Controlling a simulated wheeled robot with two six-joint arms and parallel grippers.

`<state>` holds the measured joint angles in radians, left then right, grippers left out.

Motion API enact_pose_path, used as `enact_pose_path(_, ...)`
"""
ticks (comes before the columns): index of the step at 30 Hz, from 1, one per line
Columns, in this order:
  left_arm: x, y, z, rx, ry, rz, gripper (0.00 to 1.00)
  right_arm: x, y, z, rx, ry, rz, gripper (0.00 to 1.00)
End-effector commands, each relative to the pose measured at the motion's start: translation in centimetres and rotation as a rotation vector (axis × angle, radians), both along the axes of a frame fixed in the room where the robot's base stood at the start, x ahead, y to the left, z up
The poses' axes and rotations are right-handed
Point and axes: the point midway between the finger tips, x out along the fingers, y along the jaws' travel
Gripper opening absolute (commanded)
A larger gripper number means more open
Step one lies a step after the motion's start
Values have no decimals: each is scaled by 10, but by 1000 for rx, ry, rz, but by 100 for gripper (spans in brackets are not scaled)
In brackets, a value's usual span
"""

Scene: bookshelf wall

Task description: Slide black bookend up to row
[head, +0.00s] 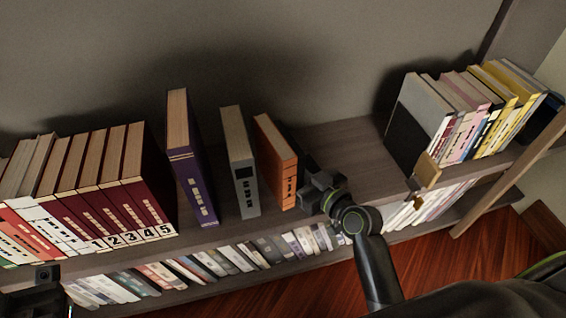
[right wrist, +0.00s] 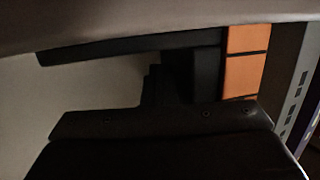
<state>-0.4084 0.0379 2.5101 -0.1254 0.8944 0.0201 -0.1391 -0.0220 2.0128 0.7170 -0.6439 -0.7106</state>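The short row of a purple book (head: 199,185), a grey book (head: 243,180) and an orange book (head: 284,165) stands on the upper shelf, with gaps between the books. A dark shape against the right side of the orange book looks like the black bookend; my gripper hides much of it. In the right wrist view, a long black edge (right wrist: 100,51), likely the bookend, lies beside the orange book (right wrist: 246,62). My right gripper (head: 312,180) is right of the orange book, its fingers appearing together. My left gripper (head: 40,298) is only partly in view at the lower left.
Maroon numbered books (head: 130,190) and pale books fill the shelf's left. A row of books (head: 490,115) with a dark-faced end stands at the right, near a small wooden block (head: 427,172). Bare shelf (head: 350,145) lies between. Books fill the lower shelf.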

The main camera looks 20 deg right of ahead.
Motion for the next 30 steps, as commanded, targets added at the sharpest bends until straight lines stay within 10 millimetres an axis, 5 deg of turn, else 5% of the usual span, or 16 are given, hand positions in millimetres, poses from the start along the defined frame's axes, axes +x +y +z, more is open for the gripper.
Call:
enact_pose_path(12, 0, 0, -3, 0, 6, 2, 0, 0, 26, -1, 4, 3, 2, 0)
enact_pose_path(30, 0, 0, -1, 0, -9, -2, 0, 0, 36, -1, 4, 3, 3, 0)
